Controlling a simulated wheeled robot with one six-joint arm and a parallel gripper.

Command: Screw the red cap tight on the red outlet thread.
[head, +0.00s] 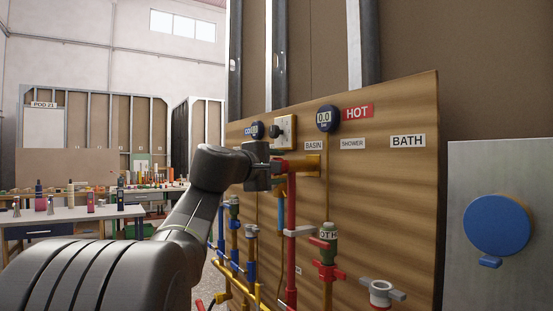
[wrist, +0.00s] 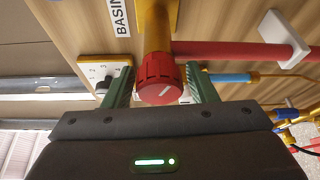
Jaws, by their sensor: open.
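The red cap (wrist: 160,80) is ribbed, with a pale mark on its face. It sits at the end of the brass outlet stub (wrist: 155,28) beside the BASIN label. The outlet thread is hidden behind the cap, so I cannot tell how tightly it is seated. My gripper (wrist: 159,72) is open, with one green finger on each side of the cap; a small gap shows at the left finger, and contact at the right is unclear. In the head view my gripper (head: 280,167) reaches the brass outlet (head: 304,163), and the cap is mostly hidden there.
A red pipe (wrist: 235,51) runs right from the outlet, through a white clip (wrist: 284,38). A numbered switch plate (wrist: 103,77) lies close to the left finger. Below are blue pipework (head: 250,245) and a red-handled valve (head: 328,271).

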